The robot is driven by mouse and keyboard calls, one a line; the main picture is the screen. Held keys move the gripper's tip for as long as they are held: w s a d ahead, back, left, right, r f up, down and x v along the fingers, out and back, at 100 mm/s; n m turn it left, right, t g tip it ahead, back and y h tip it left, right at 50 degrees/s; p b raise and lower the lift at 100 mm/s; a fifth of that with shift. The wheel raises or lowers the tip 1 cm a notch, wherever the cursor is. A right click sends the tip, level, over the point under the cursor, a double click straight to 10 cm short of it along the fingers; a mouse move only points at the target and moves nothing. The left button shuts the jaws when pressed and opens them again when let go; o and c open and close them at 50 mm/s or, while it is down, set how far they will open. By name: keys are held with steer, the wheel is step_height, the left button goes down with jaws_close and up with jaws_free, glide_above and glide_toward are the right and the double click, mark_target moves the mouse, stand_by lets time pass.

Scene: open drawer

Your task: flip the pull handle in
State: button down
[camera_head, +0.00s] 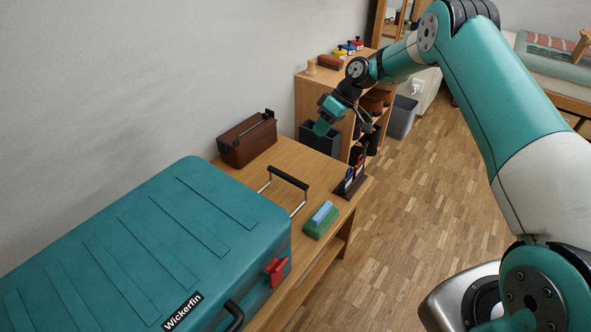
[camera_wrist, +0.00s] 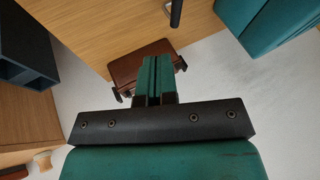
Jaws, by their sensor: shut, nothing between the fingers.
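The teal suitcase (camera_head: 170,240) lies flat on the wooden bench. Its pull handle (camera_head: 288,178), a black grip on two metal rods, sticks out from the suitcase's far end over the bench top. In the wrist view a dark bar at the top edge (camera_wrist: 176,12) looks like the handle's grip, and the suitcase (camera_wrist: 265,25) shows at upper right. My gripper (camera_head: 320,129) is shut and empty, beyond the handle and apart from it, in front of the dark bin. Its teal fingers (camera_wrist: 154,70) are together in the wrist view.
A brown case (camera_head: 247,138) stands on the bench by the wall, left of my gripper. A green and blue block (camera_head: 320,220) and a dark stand (camera_head: 351,183) are near the bench's front edge. A dark bin (camera_head: 318,142) and wooden shelf (camera_head: 308,95) lie beyond.

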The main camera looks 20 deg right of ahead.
mark_target(287, 178)
steer(key=shift+w+d+f, duration=0.15)
steer(key=shift+d+f, duration=0.1)
steer(key=shift+f, duration=0.2)
steer(key=shift+w+d+f, duration=0.1)
steer(key=shift+d+f, duration=0.1)
steer(key=shift+f, duration=0.25)
steer(key=shift+f, duration=0.1)
steer(key=b+x, duration=0.1)
steer(key=x, duration=0.9)
steer(key=shift+a+f, duration=0.15)
steer(key=shift+a, duration=0.05)
steer(key=shift+s+a, duration=0.8)
steer(key=shift+a, duration=0.2)
steer(key=shift+s+a+f, duration=0.1)
steer(key=shift+s+a, duration=0.25)
steer(key=shift+a, duration=0.15)
